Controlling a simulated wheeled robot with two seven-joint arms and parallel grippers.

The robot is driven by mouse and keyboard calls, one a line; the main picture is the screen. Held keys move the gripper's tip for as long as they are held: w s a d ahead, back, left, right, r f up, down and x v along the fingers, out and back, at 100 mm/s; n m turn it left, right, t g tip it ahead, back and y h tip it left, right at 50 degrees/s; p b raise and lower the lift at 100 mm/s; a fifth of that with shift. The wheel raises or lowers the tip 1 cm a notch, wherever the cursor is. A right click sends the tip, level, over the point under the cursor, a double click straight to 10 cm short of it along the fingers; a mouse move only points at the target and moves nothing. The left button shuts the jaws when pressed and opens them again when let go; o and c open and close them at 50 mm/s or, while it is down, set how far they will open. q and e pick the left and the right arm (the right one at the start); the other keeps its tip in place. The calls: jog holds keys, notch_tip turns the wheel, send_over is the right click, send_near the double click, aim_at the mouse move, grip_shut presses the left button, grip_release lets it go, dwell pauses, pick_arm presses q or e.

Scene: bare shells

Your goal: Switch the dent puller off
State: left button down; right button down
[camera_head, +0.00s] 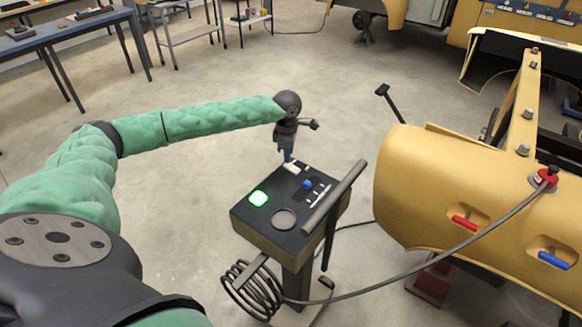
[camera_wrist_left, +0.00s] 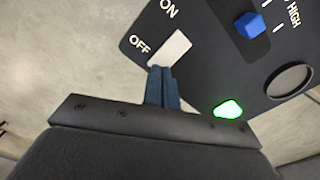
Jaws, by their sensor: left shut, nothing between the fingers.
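The dent puller (camera_head: 262,232) is a dark box on a post, its top panel facing up. A white rocker switch (camera_wrist_left: 172,47) sits at the panel edge between the printed words ON and OFF. A green lamp (camera_wrist_left: 228,109) glows on the panel; it also shows in the head view (camera_head: 258,198). My left gripper (camera_wrist_left: 160,71) is shut and empty. Its blue fingertips are at the OFF end of the switch and overlap its edge in the picture; I cannot tell whether they touch. In the head view my left gripper (camera_head: 288,158) is above the panel's far edge.
A blue knob (camera_head: 307,185) and a round gauge (camera_head: 284,219) share the panel. A grey bar handle (camera_head: 334,196) crosses its right side. A cable runs to a yellow car shell (camera_head: 420,185) on the right. A coiled cable (camera_head: 252,290) hangs below. Floor to the left is clear.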

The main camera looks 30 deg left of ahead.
aim_at(288, 165)
pick_arm(q)
jog(key=shift+f+b, duration=0.75)
jog(key=shift+f, duration=0.2)
dwell(0.7)
jog(key=shift+r, duration=0.1)
jog(key=shift+r+p, duration=0.6)
jog(key=shift+r, duration=2.8)
